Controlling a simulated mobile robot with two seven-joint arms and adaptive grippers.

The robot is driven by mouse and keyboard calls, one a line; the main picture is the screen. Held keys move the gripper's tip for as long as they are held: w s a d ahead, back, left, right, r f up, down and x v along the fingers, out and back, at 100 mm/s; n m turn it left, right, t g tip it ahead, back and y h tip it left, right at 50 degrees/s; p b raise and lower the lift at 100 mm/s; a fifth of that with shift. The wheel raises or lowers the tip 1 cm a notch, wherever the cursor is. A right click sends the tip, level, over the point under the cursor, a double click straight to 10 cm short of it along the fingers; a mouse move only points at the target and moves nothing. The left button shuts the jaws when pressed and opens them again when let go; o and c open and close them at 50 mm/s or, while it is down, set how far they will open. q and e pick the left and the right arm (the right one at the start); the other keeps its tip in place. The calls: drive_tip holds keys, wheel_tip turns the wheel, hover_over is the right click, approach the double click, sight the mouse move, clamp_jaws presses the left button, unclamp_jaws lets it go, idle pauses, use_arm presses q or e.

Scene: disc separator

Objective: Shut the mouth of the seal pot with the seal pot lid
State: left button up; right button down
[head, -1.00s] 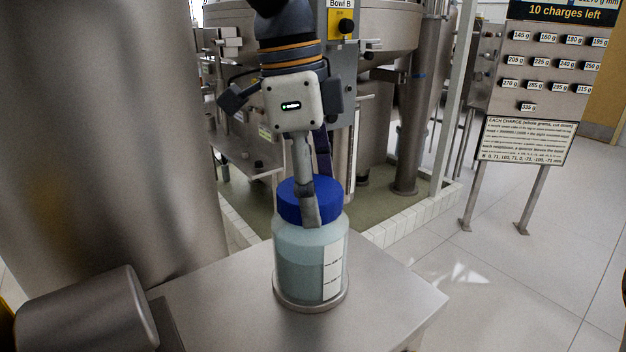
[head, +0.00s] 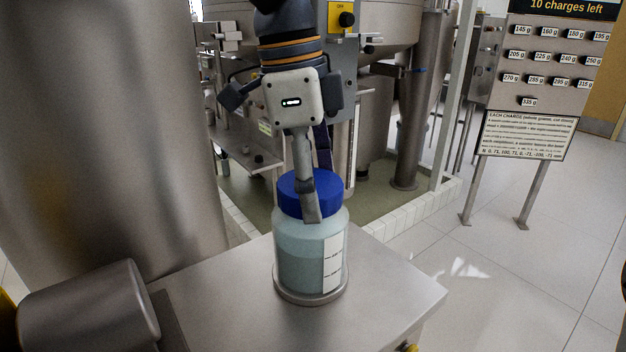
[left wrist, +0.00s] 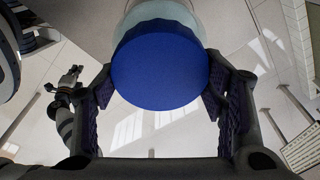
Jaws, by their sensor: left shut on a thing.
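The seal pot (head: 298,258) is a clear jar with pale blue-green contents and a white label. It stands upright in a round metal ring on the steel table. The blue seal pot lid (head: 294,189) sits at the jar's mouth; whether it is fully seated I cannot tell. My left gripper (head: 314,200) reaches down from above and is shut on the lid, a finger on either side. In the left wrist view the lid (left wrist: 160,65) lies between the two fingers, with the jar (left wrist: 185,10) behind it. My right gripper is not in the head view.
The steel table (head: 380,285) has free room right of the jar. A large steel cylinder (head: 110,120) stands close on the left, with a smaller metal drum (head: 90,310) in front. Machinery and a sign stand (head: 525,135) are behind. Another gripper (left wrist: 72,77) shows in the left wrist view.

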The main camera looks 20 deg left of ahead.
use_arm(q)
drive_tip(key=shift+f, duration=0.45)
drive_tip(key=shift+a+n, duration=0.1)
drive_tip(key=shift+n, duration=1.1)
drive_tip(key=c, duration=0.3)
drive_tip(key=n, duration=0.2)
drive_tip(key=shift+n+t, duration=0.3)
drive_tip(key=shift+n, duration=0.1)
drive_tip(key=shift+c, duration=0.2)
drive_tip(key=n+y, duration=0.1)
drive_tip(key=n, duration=0.2)
drive_tip(key=shift+n, duration=0.3)
drive_tip(key=n, duration=0.5)
drive_tip(key=shift+w+r+t+y, duration=0.1)
drive_tip(key=shift+t+y, duration=0.2)
drive_tip(key=o, duration=1)
drive_tip(key=shift+a, duration=0.1)
drive_tip(key=shift+r, duration=0.1)
drive_tip(key=c, duration=0.9)
drive_tip(key=shift+c, duration=0.5)
drive_tip(key=shift+w+r, duration=0.1)
